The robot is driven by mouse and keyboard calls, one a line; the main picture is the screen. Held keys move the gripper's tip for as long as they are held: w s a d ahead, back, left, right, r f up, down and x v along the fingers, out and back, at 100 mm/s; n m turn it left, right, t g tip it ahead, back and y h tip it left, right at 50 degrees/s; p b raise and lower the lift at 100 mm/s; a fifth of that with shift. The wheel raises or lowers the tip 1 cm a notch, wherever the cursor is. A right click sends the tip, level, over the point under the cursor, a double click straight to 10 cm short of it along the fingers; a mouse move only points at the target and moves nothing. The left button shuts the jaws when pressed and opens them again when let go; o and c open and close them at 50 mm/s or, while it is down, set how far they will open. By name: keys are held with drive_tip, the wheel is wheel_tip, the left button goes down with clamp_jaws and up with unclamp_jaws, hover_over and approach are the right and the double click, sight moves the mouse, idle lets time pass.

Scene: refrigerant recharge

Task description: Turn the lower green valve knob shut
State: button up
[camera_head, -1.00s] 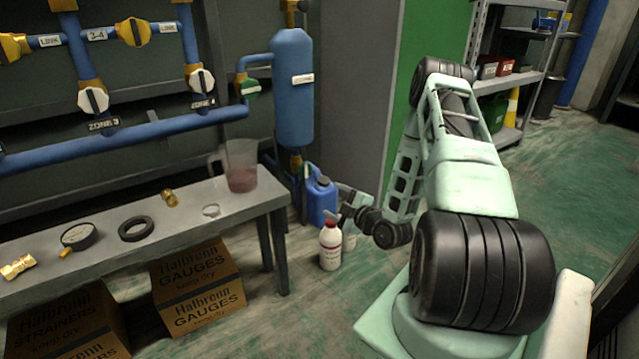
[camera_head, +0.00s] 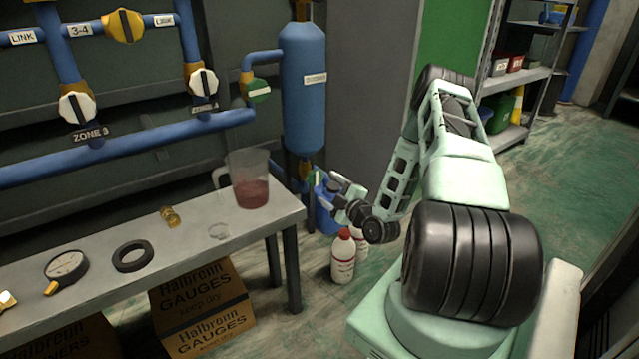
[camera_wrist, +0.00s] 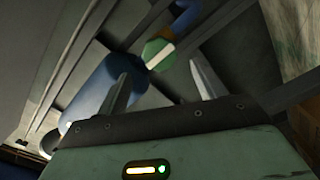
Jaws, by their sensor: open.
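The lower green valve knob (camera_wrist: 156,50), with a pale bar across it, shows in the wrist view ahead of my gripper (camera_wrist: 160,78). The gripper's two fingers are apart, with the knob seen between and beyond their tips; nothing is held. In the head view a bit of the lower green knob (camera_head: 317,178) shows under the blue tank (camera_head: 304,110), close by my gripper (camera_head: 326,184), which partly hides it. I cannot tell whether the fingers touch the knob. Another green knob (camera_head: 258,92) sits higher, on the pipe left of the tank.
A grey bench (camera_head: 268,218) stands at left with a jug of reddish liquid (camera_head: 251,190) near its right end. White bottles (camera_head: 343,262) stand on the floor below my gripper, and a blue container (camera_head: 326,220) is just behind. Open floor lies at right.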

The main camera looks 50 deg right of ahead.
sight(317, 179)
drive_tip(key=b+x, duration=0.1)
drive_tip(key=x, duration=0.5)
drive_tip(key=shift+d, duration=0.1)
drive_tip(key=shift+s, duration=0.15)
drive_tip(key=c, duration=1)
drive_tip(key=shift+o, duration=0.2)
drive_tip(key=m+p, duration=0.1)
drive_tip(key=m, duration=0.1)
drive_tip(key=shift+r+m, duration=0.1)
drive_tip(key=shift+m, duration=1.2)
drive_tip(key=shift+c, duration=0.2)
